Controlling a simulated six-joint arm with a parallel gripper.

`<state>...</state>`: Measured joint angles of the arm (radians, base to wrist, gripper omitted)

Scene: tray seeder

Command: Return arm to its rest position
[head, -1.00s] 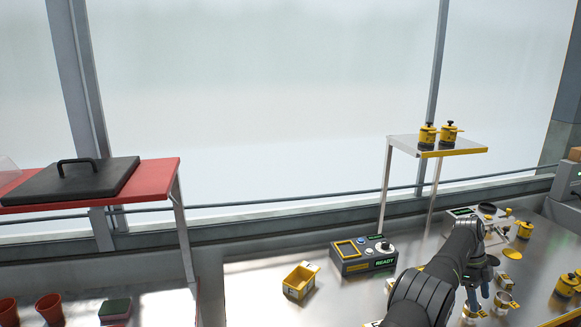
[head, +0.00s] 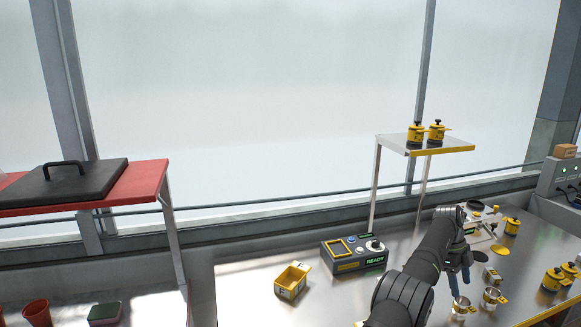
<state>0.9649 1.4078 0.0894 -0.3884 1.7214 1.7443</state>
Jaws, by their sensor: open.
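My arm reaches up from the bottom of the head view over the metal bench (head: 240,305). My gripper (head: 460,284) hangs at its end, pointing down, with blue-grey fingers. It is open, and nothing shows between the fingers. It is near small metal cups with yellow handles (head: 492,296) on the bench. The exact gap between the fingers and the cups is hard to tell.
A control box reading READY (head: 352,256) and a yellow bin (head: 292,281) stand left of my arm. Yellow canisters (head: 553,279) stand at right. A raised shelf (head: 458,147) holds two yellow pots. A red table (head: 150,178) with a black lid is at left.

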